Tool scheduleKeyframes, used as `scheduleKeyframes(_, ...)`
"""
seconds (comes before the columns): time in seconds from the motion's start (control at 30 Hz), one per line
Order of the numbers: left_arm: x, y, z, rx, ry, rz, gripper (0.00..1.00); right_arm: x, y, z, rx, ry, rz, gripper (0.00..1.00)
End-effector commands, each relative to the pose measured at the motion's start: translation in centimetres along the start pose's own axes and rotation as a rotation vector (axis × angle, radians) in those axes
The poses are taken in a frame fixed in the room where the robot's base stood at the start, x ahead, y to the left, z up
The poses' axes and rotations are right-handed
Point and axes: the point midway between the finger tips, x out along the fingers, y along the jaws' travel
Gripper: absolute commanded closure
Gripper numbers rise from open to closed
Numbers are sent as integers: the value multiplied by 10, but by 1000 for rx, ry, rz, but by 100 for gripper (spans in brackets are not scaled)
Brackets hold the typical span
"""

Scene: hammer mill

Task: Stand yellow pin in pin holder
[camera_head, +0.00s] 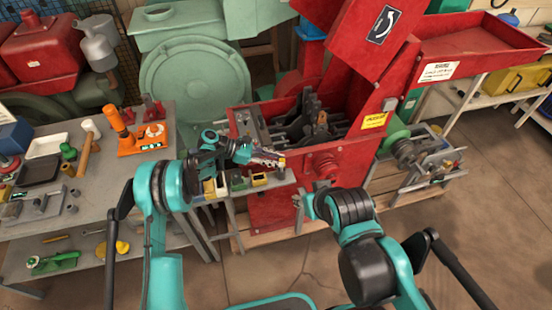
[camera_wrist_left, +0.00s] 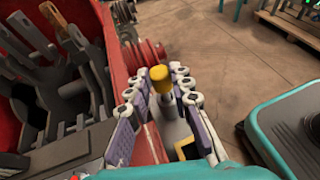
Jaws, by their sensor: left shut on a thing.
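My left gripper (camera_head: 268,158) is in front of the red mill in the head view, above a small ledge. It is shut on the yellow pin, whose yellow head (camera_wrist_left: 160,78) and grey shaft (camera_wrist_left: 172,112) show between the purple-padded fingers (camera_wrist_left: 160,112) in the left wrist view. A bit of yellow also shows at the fingertips in the head view. I cannot pick out the pin holder with certainty. My right arm is bent in front of the mill; its gripper end (camera_head: 306,205) is small and its finger opening is unclear.
The red mill (camera_head: 285,200) stands open, with dark hammers (camera_head: 318,122) inside. Small yellow and dark blocks (camera_head: 237,182) sit on the ledge below my left gripper. A grey bench (camera_head: 95,190) at left holds an orange stand (camera_head: 140,140), trays and tools.

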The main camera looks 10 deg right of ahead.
Motion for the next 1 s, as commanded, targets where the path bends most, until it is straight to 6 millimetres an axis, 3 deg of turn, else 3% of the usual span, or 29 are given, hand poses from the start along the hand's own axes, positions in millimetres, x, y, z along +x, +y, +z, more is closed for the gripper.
scheduleKeyframes(1.0, 10, 0, -24, 0, 0, 0, 100, 0, 0, 0, 0, 0, 0, 60)
